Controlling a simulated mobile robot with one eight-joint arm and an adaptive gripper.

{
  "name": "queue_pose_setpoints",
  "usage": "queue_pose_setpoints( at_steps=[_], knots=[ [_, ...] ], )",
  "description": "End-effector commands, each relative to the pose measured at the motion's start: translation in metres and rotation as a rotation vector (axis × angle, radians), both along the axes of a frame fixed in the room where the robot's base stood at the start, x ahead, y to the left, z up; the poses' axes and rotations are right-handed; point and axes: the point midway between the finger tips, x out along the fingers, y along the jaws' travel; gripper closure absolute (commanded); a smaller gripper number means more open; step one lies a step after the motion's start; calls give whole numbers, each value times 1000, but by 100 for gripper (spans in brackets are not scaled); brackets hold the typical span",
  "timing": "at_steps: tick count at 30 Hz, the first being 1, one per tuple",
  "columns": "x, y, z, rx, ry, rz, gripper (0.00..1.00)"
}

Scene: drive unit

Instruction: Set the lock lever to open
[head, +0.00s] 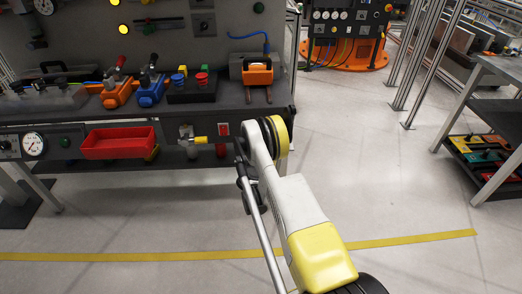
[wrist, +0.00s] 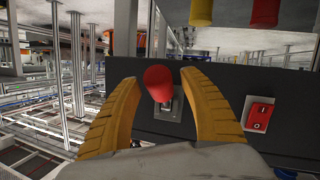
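The lock lever (wrist: 159,84) shows in the wrist view as a red rounded knob on a short stem, set in a metal plate on a dark panel (wrist: 218,80). My gripper (wrist: 162,80) is open, with its two yellow fingers on either side of the knob. Narrow gaps show beside the knob, so the fingers do not look closed on it. How deep the knob sits between them I cannot tell. The stem's base is partly visible below the knob. In the head view my arm reaches the bench's front edge, and the lever and fingers are hidden there.
A red rocker switch (wrist: 260,114) sits right of the lever, close to the right finger. The bench (head: 215,108) holds orange and blue clamps and an orange-handled unit (head: 258,75). A red bin (head: 118,143) hangs below its front edge.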

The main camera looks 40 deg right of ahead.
Motion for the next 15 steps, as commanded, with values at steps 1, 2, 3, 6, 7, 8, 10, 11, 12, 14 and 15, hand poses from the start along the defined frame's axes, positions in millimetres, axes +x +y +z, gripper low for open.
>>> queue_pose_setpoints(
  at_steps=[1,2,3,6,7,8,10,11,12,14,15],
  knots=[
    [0,0,0,0,0,0,49],
    [0,0,0,0,0,0,49],
    [0,0,0,1,1,0,49],
    [0,0,7,1,1,0,49],
    [0,0,11,1,1,0,49],
    [0,0,16,1,1,0,49],
    [0,0,29,1,1,0,49],
    [0,0,35,1,1,0,49],
    [0,0,44,1,1,0,49],
    [0,0,57,1,1,0,49],
    [0,0,65,1,1,0,49]
  ],
)
